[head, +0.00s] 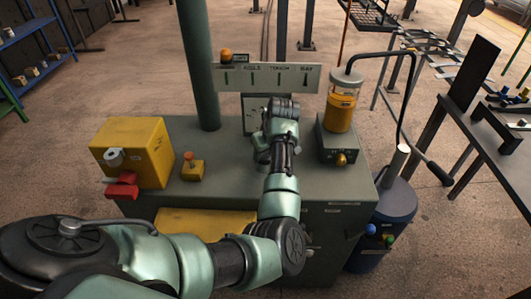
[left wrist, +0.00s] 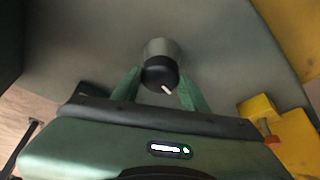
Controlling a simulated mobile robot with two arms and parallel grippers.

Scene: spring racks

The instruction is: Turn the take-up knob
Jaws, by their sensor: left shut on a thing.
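The take-up knob (left wrist: 157,71) is a round black knob with a white pointer mark, on a short grey collar, in the left wrist view. Its mark points toward the lower right of that picture. My left gripper (left wrist: 160,84) has its two green fingers on either side of the knob and is shut on it. In the head view my left arm reaches up over the grey cabinet (head: 220,187), and its hand and wrist hide the knob and the fingertips. My right gripper is not in view.
On the cabinet stand a yellow box (head: 145,145) with a red lever, a small yellow button box (head: 193,170) and an orange-filled jar (head: 341,108). A labelled panel (head: 290,78) is behind. A dark blue canister (head: 385,225) stands on the right.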

